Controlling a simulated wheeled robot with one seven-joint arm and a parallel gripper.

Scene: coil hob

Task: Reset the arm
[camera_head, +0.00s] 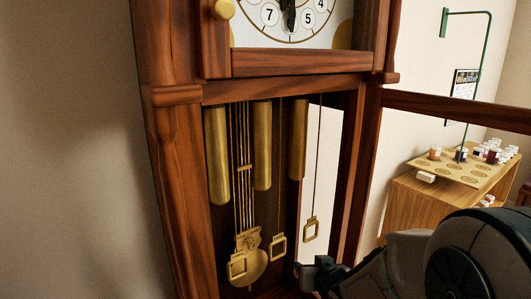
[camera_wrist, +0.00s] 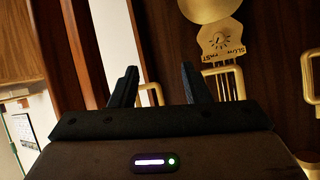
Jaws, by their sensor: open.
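My gripper (camera_head: 312,272) is at the lower right of the open clock case in the head view, at the end of my dark arm. In the wrist view my gripper (camera_wrist: 158,78) shows two dark fingers standing apart, and no held thing shows between them. A brass pendulum (camera_head: 248,268) hangs in the case to its left, with brass hooks (camera_head: 278,246) and (camera_head: 311,230) on cords nearby. The pendulum's brass plate (camera_wrist: 220,42) with lettering shows upside down at the upper right of the wrist view. A brass loop shows behind the fingers; its distance is unclear.
The tall wooden clock case (camera_head: 175,180) has a dial (camera_head: 290,18) above and several brass weights (camera_head: 262,145) inside. An open door's wooden rail (camera_head: 455,110) extends to the right. Behind it stands a wooden cabinet (camera_head: 410,210) with several small jars. The left wall is bare.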

